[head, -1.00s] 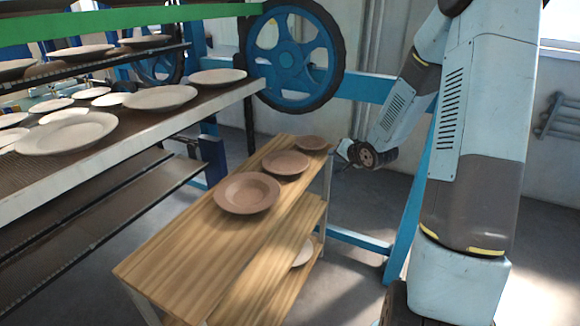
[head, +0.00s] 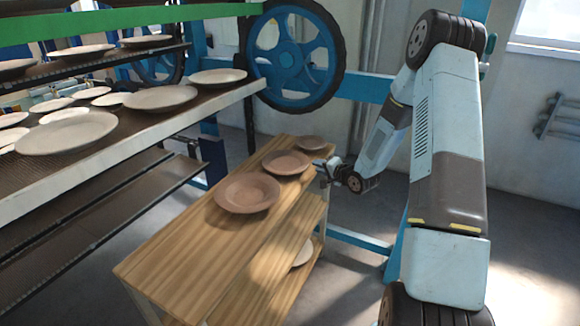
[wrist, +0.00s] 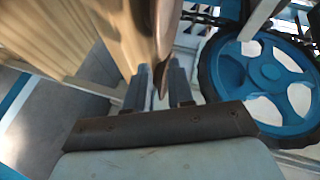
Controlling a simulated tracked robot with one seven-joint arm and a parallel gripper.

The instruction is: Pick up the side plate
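Three brown plates stand in a row on a wooden cart (head: 190,235): a large one (head: 247,193) in front, a middle-sized one (head: 286,162) behind it, and a small one (head: 312,143) at the far end. Size alone does not show me which is the side plate. My gripper (head: 322,167) is at the cart's far right edge, close to the right of the middle-sized plate. In the wrist view my gripper (wrist: 158,88) is open, with a brown plate rim (wrist: 161,70) seen edge-on between its fingers. The rim looks apart from at least one finger.
A dryer rack (head: 190,115) with several pale plates stands left of the cart. A blue wheel (head: 292,58) is behind the cart. A pale plate (head: 303,255) lies on the cart's lower shelf. Floor is clear at the right.

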